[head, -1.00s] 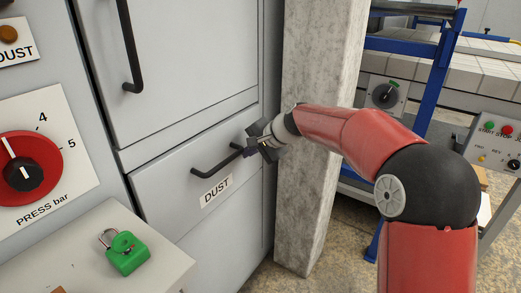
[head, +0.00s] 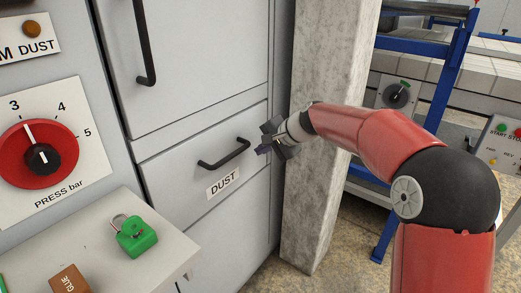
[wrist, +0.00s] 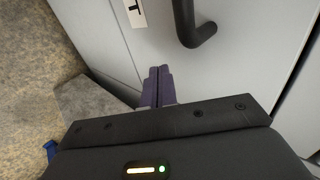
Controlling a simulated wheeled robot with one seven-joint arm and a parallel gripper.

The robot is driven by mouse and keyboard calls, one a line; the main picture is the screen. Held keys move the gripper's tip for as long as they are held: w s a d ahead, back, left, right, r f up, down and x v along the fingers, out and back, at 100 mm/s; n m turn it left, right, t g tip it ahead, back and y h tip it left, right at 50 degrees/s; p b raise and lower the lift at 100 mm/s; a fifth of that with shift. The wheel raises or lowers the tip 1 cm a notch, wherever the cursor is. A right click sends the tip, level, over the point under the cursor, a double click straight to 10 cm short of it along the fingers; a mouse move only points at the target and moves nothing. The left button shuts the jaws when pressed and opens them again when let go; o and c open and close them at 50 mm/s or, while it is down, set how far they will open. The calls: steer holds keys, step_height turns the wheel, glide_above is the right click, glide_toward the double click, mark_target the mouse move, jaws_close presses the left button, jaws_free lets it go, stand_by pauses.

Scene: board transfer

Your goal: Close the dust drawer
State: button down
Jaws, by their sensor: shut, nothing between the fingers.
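The dust drawer (head: 178,190) is a grey front in the tall cabinet, with a black bar handle (head: 222,158) and a DUST label (head: 222,184). Its front looks about flush with the panels around it; a small gap cannot be ruled out. My gripper (head: 262,150) is just right of the handle, close to the front's right edge. In the wrist view its purple fingers (wrist: 157,86) are together and empty, pointing at the grey front. The handle's end (wrist: 198,35) is ahead and to the right there, apart from the fingers.
A concrete pillar (head: 325,130) stands close to the right of the drawer, behind my arm. A ledge with a green padlock (head: 137,236) and a brown GLUE box (head: 69,283) juts out at lower left. A red pressure dial (head: 40,153) is at left.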

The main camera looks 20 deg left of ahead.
steer(key=d+f+v, duration=0.1)
steer(key=v, duration=1)
steer(key=s+d+f+n+h, duration=0.1)
steer(key=s+d+f+h, duration=0.1)
steer(key=s+d, duration=0.6)
steer(key=s+d+f+n+t+h, duration=0.1)
steer(key=s+d+f+n+h, duration=0.1)
steer(key=s+d, duration=0.6)
steer(key=s+d+f+n+t+h, duration=0.1)
steer(key=s+d+f+h, duration=0.3)
steer(key=s+d, duration=0.4)
steer(key=s, duration=0.7)
steer(key=shift+s+d+h, duration=0.15)
steer(key=shift+d+h, duration=0.15)
steer(key=shift+h, duration=0.1)
